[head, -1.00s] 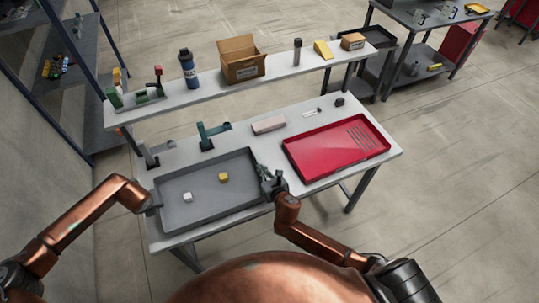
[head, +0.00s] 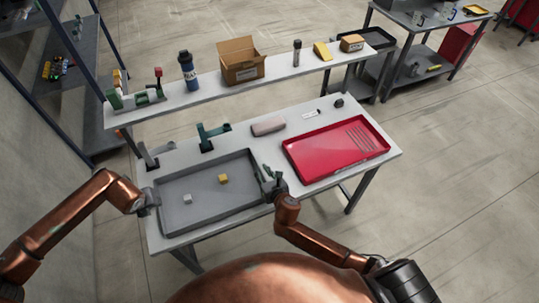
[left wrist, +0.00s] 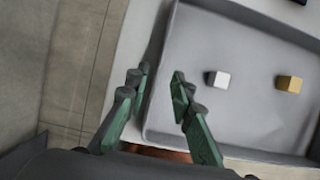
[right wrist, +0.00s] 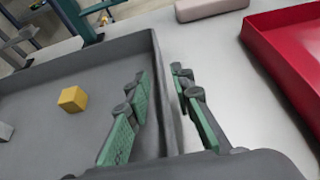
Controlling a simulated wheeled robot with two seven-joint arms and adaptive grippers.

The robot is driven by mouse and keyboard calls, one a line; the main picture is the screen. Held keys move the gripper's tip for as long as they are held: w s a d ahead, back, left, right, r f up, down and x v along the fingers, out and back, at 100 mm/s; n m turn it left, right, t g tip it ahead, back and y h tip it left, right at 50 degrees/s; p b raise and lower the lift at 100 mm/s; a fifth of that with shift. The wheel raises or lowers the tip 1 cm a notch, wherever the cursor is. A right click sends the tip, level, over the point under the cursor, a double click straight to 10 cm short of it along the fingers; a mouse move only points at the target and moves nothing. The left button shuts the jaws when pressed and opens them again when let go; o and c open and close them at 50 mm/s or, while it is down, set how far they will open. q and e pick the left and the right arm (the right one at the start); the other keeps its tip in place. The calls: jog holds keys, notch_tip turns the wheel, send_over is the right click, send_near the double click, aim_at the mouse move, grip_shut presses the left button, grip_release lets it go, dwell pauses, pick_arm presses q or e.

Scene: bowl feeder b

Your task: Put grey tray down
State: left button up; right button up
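The grey tray (head: 228,202) rests on the left half of the white-topped table, as far as the head view shows. A white cube (head: 187,199) and a yellow cube (head: 223,179) lie inside it. My left gripper (head: 151,199) is at the tray's left wall. In the left wrist view its fingers (left wrist: 160,76) are apart, one on each side of the wall. My right gripper (head: 269,177) is at the tray's right wall. In the right wrist view its fingers (right wrist: 161,74) are apart, with the wall between them. Neither pair appears clamped on it.
A red tray (head: 308,176) lies to the right on the table (head: 365,188). Behind the grey tray stand a green fixture (head: 207,140), a grey fixture (head: 150,158) and a pinkish-grey block (head: 268,127). A raised shelf (head: 213,87) with several objects runs along the back.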

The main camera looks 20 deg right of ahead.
jog(key=shift+s, duration=0.15)
jog(key=v, duration=1.1)
jog(key=shift+s+r, duration=0.25)
jog(key=shift+s, duration=0.05)
pick_arm(q)
jog(key=v, duration=0.4)
jog(key=shift+s+r, duration=0.1)
jog(key=shift+r, duration=0.25)
